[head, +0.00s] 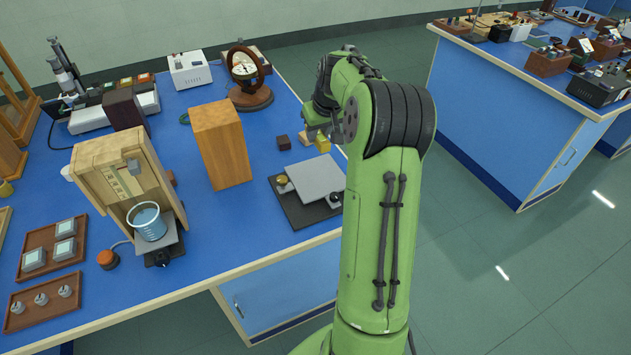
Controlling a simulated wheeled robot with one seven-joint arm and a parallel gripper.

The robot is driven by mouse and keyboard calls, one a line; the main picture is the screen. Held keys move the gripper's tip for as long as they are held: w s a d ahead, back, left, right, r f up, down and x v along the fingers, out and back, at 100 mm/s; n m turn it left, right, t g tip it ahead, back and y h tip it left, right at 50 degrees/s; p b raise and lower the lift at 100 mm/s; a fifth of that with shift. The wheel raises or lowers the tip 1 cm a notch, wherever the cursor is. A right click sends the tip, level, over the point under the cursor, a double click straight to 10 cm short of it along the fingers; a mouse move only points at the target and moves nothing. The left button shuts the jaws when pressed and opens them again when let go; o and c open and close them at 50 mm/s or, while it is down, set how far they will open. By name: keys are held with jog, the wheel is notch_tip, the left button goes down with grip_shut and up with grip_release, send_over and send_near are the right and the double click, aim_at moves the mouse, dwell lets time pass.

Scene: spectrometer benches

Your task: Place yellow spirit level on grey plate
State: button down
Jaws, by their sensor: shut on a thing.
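The grey plate (316,181) is a flat, light grey square on a dark base near the right edge of the blue bench. My gripper (321,136) is over the bench just beyond the plate, partly hidden by my own green arm. It is shut on the small yellow spirit level (320,156), which shows below the fingers at the plate's far side. The exact finger contact and the gap beneath the level are too small to make out.
A tall wooden block (221,145) stands left of the plate. A dark cube (283,142) and a small wooden piece (304,138) lie beyond it. A round dial instrument (248,78) stands farther back. A wooden stand with a beaker (149,222) is at the left.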

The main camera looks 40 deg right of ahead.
aim_at(326, 149)
notch_tip(326, 149, down, 4)
jog(key=shift+r+b, duration=0.25)
jog(key=shift+b, duration=0.85)
notch_tip(326, 149, down, 9)
jog(key=b, duration=0.3)
jog(key=shift+f, duration=0.15)
jog(key=c, duration=0.8)
grip_release()
